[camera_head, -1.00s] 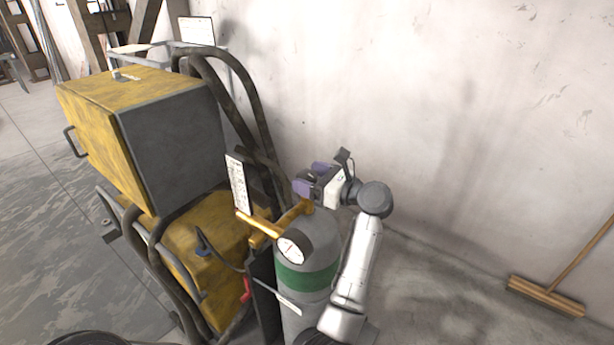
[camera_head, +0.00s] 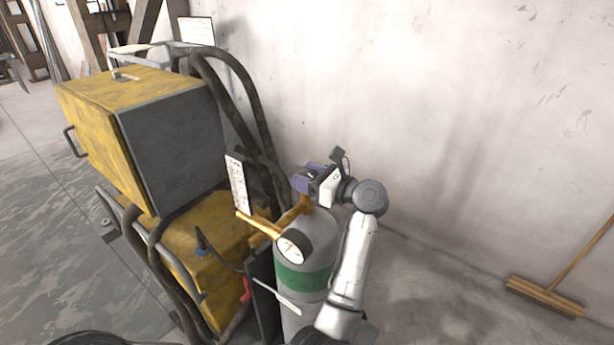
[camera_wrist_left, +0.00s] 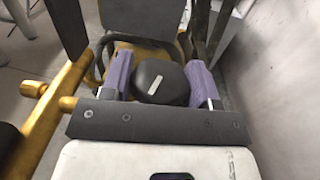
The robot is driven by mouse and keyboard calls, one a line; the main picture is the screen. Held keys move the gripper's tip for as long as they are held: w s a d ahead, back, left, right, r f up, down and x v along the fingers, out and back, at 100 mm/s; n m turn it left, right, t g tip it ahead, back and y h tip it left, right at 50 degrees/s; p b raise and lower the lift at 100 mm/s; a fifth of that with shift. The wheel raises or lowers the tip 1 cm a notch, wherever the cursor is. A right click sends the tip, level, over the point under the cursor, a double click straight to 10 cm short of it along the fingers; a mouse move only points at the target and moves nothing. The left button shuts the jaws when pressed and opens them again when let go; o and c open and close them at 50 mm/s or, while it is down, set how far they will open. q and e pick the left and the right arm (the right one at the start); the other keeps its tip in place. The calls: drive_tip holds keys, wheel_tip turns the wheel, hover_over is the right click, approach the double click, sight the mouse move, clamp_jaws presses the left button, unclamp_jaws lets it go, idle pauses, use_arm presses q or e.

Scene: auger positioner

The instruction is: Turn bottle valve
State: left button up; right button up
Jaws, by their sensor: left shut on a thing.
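The grey gas bottle (camera_head: 318,240) with a green band stands upright beside the yellow machine. A brass fitting (camera_head: 291,215) and a round white gauge (camera_head: 291,248) sit at its top. My left gripper (camera_head: 306,179) is over the bottle top, with purple fingers. In the left wrist view, its fingers (camera_wrist_left: 160,80) are on either side of a dark rounded valve knob (camera_wrist_left: 160,83) and shut on it. In the head view, the gripper hides the knob. My right gripper is in neither view.
The yellow and grey machine (camera_head: 170,150), with bent dark tubes (camera_head: 240,80), stands close to the left of the bottle. A pale wall (camera_head: 430,120) rises behind. A broom (camera_head: 545,296) rests at the right. The floor (camera_head: 440,290) between bottle and broom is clear.

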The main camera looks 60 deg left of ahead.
use_arm(q)
drive_tip(key=shift+f+g+b, duration=0.1)
drive_tip(key=shift+g+b, duration=0.2)
drive_tip(key=shift+b, duration=0.15)
drive_tip(key=n+g+h+b, duration=0.4)
drive_tip(key=g+b, duration=0.1)
drive_tip(key=b, duration=0.1)
drive_tip(key=shift+a+f+n+h, duration=0.1)
drive_tip(key=shift+f+n+h, duration=0.05)
drive_tip(key=shift+n+h, duration=0.25)
drive_tip(key=shift+n+g+h+b, duration=0.75)
drive_tip(key=shift+n+g+h, duration=0.05)
drive_tip(key=shift+h, duration=0.2)
drive_tip(key=n+g+h+b, duration=0.1)
drive_tip(key=n+h+b, duration=0.1)
drive_tip(key=h+b, duration=0.1)
drive_tip(key=shift+b, duration=0.4)
drive_tip(key=shift+r+n+g+h+b, duration=0.2)
drive_tip(key=shift+n+g+h+b, duration=0.25)
drive_tip(key=shift+h+b, duration=0.35)
drive_tip(key=o, duration=0.9)
